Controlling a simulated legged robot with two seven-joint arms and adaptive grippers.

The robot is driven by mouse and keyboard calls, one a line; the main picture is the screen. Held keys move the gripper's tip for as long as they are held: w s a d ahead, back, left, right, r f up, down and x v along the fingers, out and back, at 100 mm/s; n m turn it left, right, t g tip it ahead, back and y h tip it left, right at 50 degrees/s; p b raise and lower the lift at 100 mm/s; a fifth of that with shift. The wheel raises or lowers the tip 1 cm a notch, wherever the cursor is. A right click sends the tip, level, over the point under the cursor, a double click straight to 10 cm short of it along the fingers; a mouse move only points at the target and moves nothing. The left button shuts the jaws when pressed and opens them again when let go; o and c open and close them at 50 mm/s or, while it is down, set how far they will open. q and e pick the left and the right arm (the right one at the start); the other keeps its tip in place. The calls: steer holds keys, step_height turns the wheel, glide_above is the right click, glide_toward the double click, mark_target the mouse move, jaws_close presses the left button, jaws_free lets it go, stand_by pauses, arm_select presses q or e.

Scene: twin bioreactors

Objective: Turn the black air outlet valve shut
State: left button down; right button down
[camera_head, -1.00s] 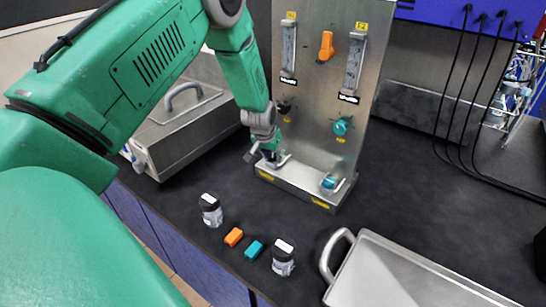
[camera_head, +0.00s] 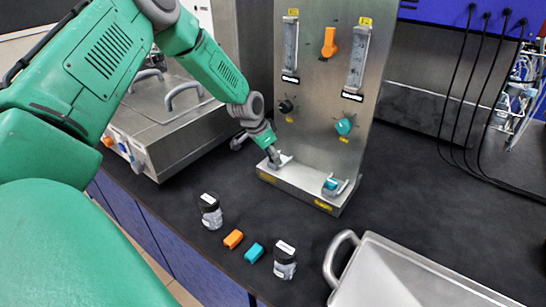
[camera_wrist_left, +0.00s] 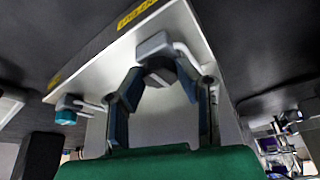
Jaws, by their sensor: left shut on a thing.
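The steel panel (camera_head: 318,120) stands upright on the bench with a low ledge (camera_head: 300,187) along its foot. My left gripper (camera_head: 274,157) is at the left end of this ledge, pointing down and hiding what it holds in the head view. In the left wrist view, its two fingers (camera_wrist_left: 160,82) close around a dark valve handle (camera_wrist_left: 161,73) by a grey bracket. A teal valve (camera_head: 331,183) sits at the ledge's right end. A black knob (camera_head: 286,105) is higher on the panel, free of the gripper. My right gripper is not in view.
A teal knob (camera_head: 344,126) and an orange knob (camera_head: 329,42) are on the panel. A steel box (camera_head: 160,125) stands left.

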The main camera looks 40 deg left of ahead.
arm_select(q)
steer(key=shift+w+a+r, duration=0.1)
steer(key=shift+w+r, duration=0.1)
steer(key=shift+w, duration=0.05)
steer(key=c, duration=1.2)
jaws_free()
steer(key=shift+f, duration=0.15)
steer(key=shift+s+r, duration=0.15)
steer(key=shift+r, duration=0.05)
steer(key=v, duration=1.1)
